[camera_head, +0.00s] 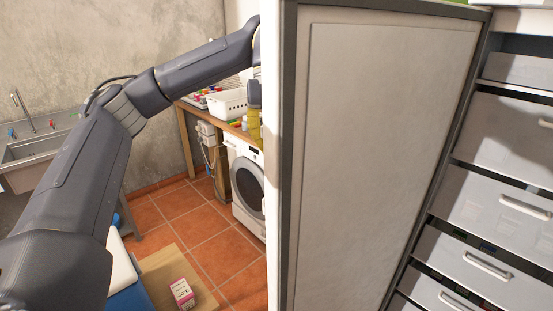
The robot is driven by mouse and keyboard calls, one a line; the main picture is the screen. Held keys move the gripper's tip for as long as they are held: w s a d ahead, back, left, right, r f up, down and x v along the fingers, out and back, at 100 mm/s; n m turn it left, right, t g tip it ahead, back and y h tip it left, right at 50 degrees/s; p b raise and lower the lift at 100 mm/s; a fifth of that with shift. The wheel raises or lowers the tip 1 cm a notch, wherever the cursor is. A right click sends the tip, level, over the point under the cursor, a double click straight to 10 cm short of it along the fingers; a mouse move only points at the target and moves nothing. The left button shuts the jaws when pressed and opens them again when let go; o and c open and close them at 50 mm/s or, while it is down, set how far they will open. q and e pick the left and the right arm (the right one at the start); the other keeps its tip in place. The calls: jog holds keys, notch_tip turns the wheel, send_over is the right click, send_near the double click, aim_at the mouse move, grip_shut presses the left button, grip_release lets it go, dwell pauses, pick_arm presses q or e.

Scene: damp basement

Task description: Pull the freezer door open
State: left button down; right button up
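The freezer door (385,160) stands open and fills the middle of the head view. Its pale inner panel with a dark grey seal faces me. The freezer interior shows at the right, with several grey drawers (490,215) with light handles. My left arm comes in from the left and reaches behind the door's near edge. My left gripper is hidden behind the door, so its hold on the door cannot be seen. My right arm and gripper are not in view.
A washing machine (243,178) stands under a wooden counter with a white basket (228,103). A metal sink (35,150) is at the far left. A small pink and white box (183,294) lies on a wooden surface (160,275) at the bottom. Tiled floor (205,225) is clear between them.

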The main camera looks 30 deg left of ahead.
pick_arm(q)
jog(key=shift+w+a, duration=0.25)
jog(key=shift+a, duration=0.1)
jog(key=c, duration=2.1)
grip_release()
jog(key=shift+c, duration=0.2)
jog(key=o, duration=0.5)
jog(key=shift+v, duration=6)
